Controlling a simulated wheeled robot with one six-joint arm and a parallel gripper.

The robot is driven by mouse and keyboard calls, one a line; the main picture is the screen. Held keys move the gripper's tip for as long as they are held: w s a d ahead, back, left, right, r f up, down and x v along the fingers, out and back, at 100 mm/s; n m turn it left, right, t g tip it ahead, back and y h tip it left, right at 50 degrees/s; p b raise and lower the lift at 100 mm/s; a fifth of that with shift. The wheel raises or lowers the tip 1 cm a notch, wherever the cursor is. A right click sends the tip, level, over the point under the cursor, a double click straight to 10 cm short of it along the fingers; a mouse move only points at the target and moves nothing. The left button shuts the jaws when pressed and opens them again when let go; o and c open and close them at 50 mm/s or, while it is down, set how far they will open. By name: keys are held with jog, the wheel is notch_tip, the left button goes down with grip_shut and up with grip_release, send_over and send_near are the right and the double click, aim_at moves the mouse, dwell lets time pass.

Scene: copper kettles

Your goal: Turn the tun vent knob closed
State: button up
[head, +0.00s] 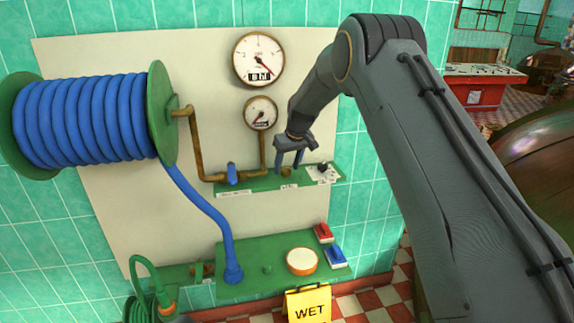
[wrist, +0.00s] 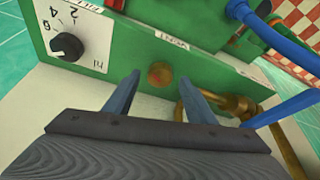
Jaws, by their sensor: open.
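The tun vent knob appears to be the small round brass knob (wrist: 160,74) on a green panel (wrist: 110,55). A small label (wrist: 172,37), seen upside down and seeming to read VENT, is beside it. In the head view the brass knob (head: 287,173) is just below my fingertips. My gripper (wrist: 158,80) is open, with one finger on each side of the knob in the wrist view. I cannot tell whether either finger touches it. In the head view my gripper (head: 288,164) points down at the green shelf panel (head: 260,184).
A black dial knob (wrist: 67,46) on a white numbered plate is beside the brass knob. A blue-handled valve (head: 232,174) and brass pipe (head: 196,140) are left. Two gauges (head: 259,60) hang above. A blue hose reel (head: 85,120) fills the left.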

jog(key=shift+w+f, duration=0.15)
jog(key=shift+f, duration=0.2)
jog(key=shift+c, duration=0.4)
jog(key=c, duration=1)
jog(key=shift+o, duration=0.2)
